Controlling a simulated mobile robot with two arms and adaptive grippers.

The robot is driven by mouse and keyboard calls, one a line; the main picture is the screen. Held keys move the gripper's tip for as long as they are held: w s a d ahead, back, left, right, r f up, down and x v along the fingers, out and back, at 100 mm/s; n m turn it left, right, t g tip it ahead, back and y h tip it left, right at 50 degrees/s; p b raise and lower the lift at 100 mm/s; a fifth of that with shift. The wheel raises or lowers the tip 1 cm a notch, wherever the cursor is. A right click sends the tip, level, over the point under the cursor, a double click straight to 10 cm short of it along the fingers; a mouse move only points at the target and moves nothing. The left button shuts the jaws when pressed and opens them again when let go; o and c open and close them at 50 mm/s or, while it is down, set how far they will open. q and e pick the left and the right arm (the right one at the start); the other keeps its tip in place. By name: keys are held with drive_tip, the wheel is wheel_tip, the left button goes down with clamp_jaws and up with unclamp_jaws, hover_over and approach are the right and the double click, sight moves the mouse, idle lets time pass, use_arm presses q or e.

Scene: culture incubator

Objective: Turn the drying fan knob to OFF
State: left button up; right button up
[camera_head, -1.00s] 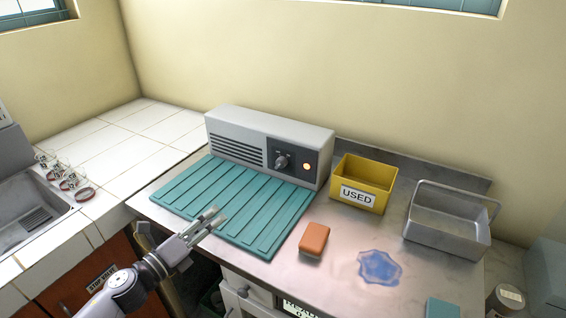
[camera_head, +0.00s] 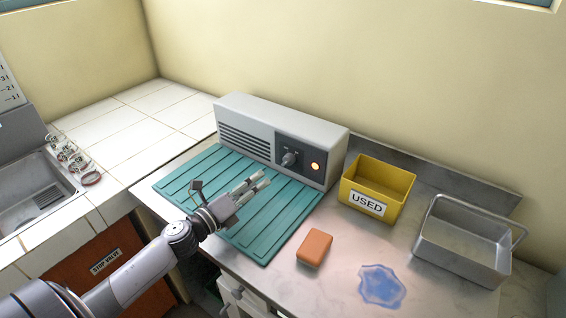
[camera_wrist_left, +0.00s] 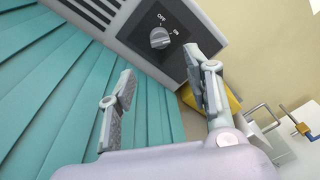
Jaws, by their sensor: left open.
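The drying fan (camera_head: 250,118) is a long grey box with side slots, standing at the back of a ribbed teal mat (camera_head: 270,222). Its grey knob (camera_head: 289,158) sits on a dark panel beside a glowing orange lamp (camera_head: 316,167). In the left wrist view the knob (camera_wrist_left: 159,38) shows with OFF above it and ON to its right; I cannot tell its exact setting. My left gripper (camera_head: 259,179) is open and empty above the mat, in front of the fan and apart from the knob. In the left wrist view the knob lies beyond the gap between the fingertips (camera_wrist_left: 159,68).
Right of the fan stand a yellow USED bin (camera_head: 376,187) and a metal basket (camera_head: 462,243). An orange block (camera_head: 314,247) and a blue puddle-like patch (camera_head: 381,285) are on the metal counter. A sink (camera_head: 30,190) is at left. Space above the mat is clear.

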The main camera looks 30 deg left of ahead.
sight(284, 164)
use_arm(q)
drive_tip(key=p+x, duration=0.1)
drive_tip(key=x, duration=0.9)
drive_tip(key=shift+a, duration=0.1)
drive_tip(key=shift+w+p, duration=0.35)
drive_tip(key=shift+w, duration=0.3)
use_arm(e)
drive_tip(key=shift+w+d+r, duration=0.2)
drive_tip(key=shift+w+r, duration=0.6)
drive_tip(key=shift+r, duration=0.2)
use_arm(q)
drive_tip(key=shift+c, duration=0.6)
clamp_jaws()
use_arm(e)
drive_tip(key=shift+a, duration=0.25)
